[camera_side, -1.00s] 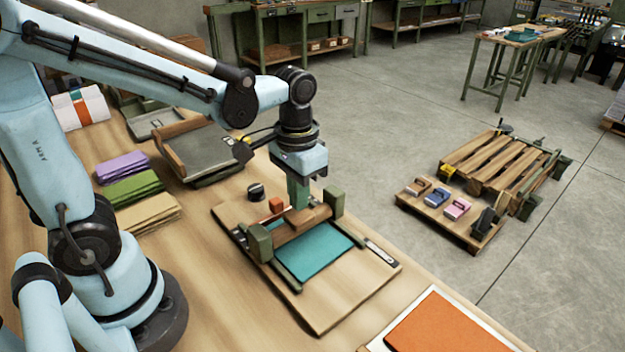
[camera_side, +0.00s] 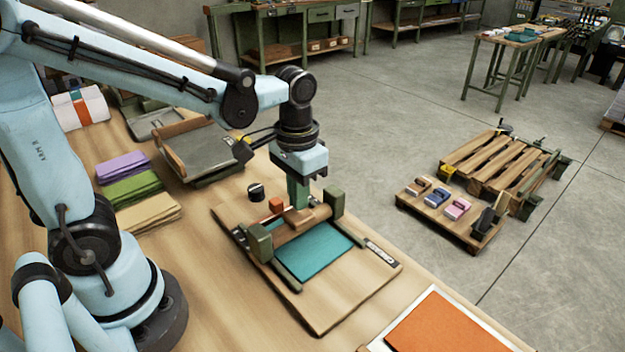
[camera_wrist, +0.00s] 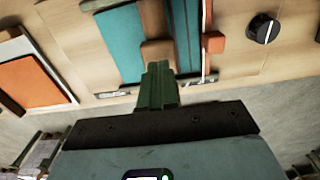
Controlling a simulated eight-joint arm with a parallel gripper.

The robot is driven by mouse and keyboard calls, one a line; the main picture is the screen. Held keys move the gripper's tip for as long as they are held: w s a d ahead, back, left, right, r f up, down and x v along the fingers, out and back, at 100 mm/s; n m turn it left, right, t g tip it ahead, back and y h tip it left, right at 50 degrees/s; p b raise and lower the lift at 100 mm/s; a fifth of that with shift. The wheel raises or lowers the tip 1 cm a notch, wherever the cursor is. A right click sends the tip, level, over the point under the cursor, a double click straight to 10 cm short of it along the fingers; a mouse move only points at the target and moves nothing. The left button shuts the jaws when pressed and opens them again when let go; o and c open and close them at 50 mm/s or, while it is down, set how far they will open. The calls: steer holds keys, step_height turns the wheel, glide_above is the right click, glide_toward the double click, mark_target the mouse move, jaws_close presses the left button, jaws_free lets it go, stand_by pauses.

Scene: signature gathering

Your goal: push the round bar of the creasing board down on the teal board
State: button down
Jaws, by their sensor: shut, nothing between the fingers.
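The creasing board (camera_side: 350,302) is a wooden base on the bench, with green blocks at both ends of a round wooden bar (camera_side: 318,213). The teal board (camera_side: 318,255) lies flat on it, in front of and partly under the bar; teal also shows in the wrist view (camera_wrist: 119,40). My gripper (camera_side: 298,204) is shut and empty, pointing down, with its green fingers at a wooden block at the middle of the bar. In the wrist view the fingers (camera_wrist: 158,70) end right at that wooden block (camera_wrist: 157,52). Whether they touch it I cannot tell.
A black knob (camera_side: 256,192) and a small orange block (camera_side: 276,205) are behind the bar. Folded purple, green and tan stacks (camera_side: 138,190) lie left. A grey tray (camera_side: 210,153) stands behind. An orange sheet (camera_side: 447,326) lies front right, near the bench edge.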

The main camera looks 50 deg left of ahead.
mark_target(288, 213)
steer(key=shift+f, duration=1.35)
stand_by(0.8)
stand_by(0.3)
steer(key=shift+r, duration=3.55)
steer(key=t, duration=0.1)
steer(key=s+a+t, duration=0.1)
steer(key=t, duration=0.1)
steer(key=shift+s+a+t, duration=0.2)
steer(key=shift+s+t, duration=0.05)
steer(key=shift+t, duration=0.05)
steer(key=t, duration=0.2)
steer(key=a+t, duration=0.1)
steer(key=shift+s+t, duration=0.3)
